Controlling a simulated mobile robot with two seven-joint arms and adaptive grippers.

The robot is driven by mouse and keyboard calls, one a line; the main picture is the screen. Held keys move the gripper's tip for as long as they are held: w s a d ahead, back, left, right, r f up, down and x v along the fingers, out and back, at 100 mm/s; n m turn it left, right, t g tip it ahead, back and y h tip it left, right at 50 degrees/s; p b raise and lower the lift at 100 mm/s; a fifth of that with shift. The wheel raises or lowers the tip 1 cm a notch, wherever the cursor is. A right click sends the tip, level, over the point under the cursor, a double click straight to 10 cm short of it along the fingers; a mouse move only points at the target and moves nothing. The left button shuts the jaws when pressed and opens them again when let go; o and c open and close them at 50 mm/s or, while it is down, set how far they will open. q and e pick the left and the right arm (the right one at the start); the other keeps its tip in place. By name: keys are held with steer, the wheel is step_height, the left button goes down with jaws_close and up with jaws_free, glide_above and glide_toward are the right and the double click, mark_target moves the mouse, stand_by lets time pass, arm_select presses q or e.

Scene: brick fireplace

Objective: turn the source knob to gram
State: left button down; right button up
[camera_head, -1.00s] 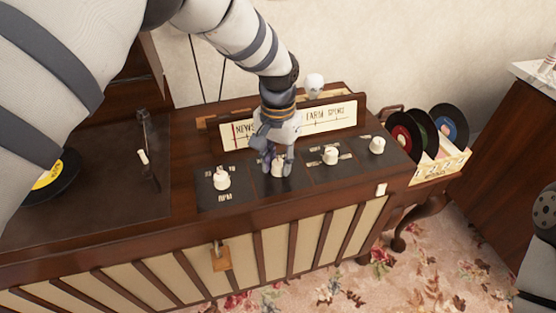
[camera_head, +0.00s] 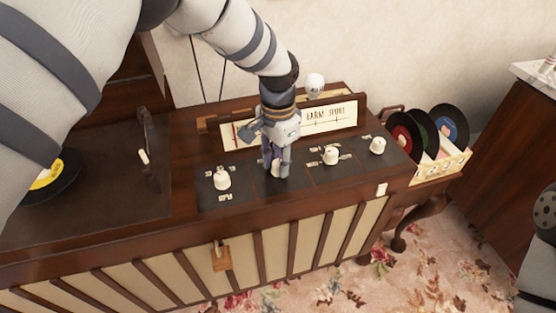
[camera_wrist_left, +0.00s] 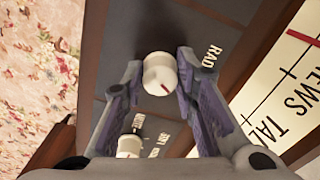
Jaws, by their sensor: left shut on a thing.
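The source knob (camera_wrist_left: 158,76) is a small cream knob with a red pointer line, seen between my fingers in the left wrist view. My left gripper (camera_head: 277,171) points down from above and is shut on this knob. My right gripper is out of view.
Other cream knobs stand close by: one on the left (camera_head: 222,180) and two on the right (camera_head: 330,156) (camera_head: 377,146). The tuning dial (camera_head: 330,116) rises just behind. A record rack (camera_head: 447,164) is at the right and a turntable with a record (camera_head: 55,178) at the left.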

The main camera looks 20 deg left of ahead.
mark_target(278, 163)
arm_select(q)
steer(key=c, duration=1.3)
jaws_free()
step_height(278, 163, up, 12)
